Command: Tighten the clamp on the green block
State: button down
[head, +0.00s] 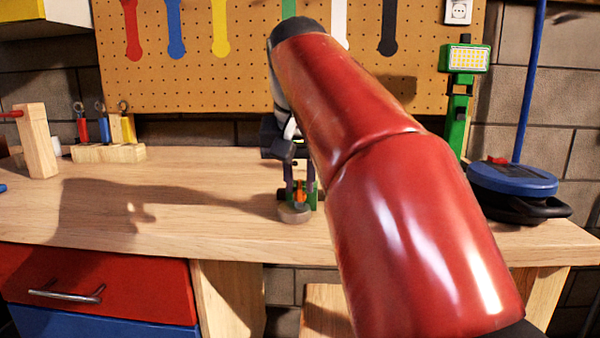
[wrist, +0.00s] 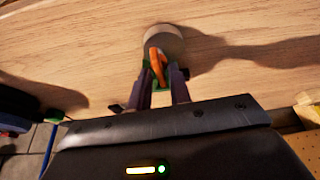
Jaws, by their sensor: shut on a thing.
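An orange part (head: 299,195), which I take to be the clamp, stands near the front edge of the workbench with a green block (head: 314,196) close against it. Both also show in the wrist view, the orange part (wrist: 157,62) as a bent piece in front of the green (wrist: 160,86). A round pale wooden piece (wrist: 163,40) lies by the orange part, at the bench edge in the head view (head: 294,213). My gripper (head: 300,190) points down over them. Its dark fingers (wrist: 160,72) are shut on the orange clamp part, one on each side. The contact is partly hidden.
A tool rack (head: 108,152) and an upright wooden block with a red rod (head: 36,140) stand there. A pegboard (head: 180,70) rises behind. A green lamp (head: 456,125) and blue round object (head: 512,180) are at right.

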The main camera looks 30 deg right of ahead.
jog(key=shift+a+m+g+h+p, duration=0.1)
jog(key=shift+m+g+h+p, duration=0.25)
jog(key=shift+m, duration=0.55)
jog(key=shift+m+g+h+p, duration=0.15)
jog(key=shift+m+p, duration=0.35)
jog(key=shift+m, duration=0.4)
jog(key=shift+w, duration=0.1)
jog(key=c, duration=1.5)
grip_release()
jog(key=shift+c, duration=0.2)
jog(key=v, duration=0.7)
jog(key=shift+r, duration=0.3)
jog(key=shift+a, duration=0.15)
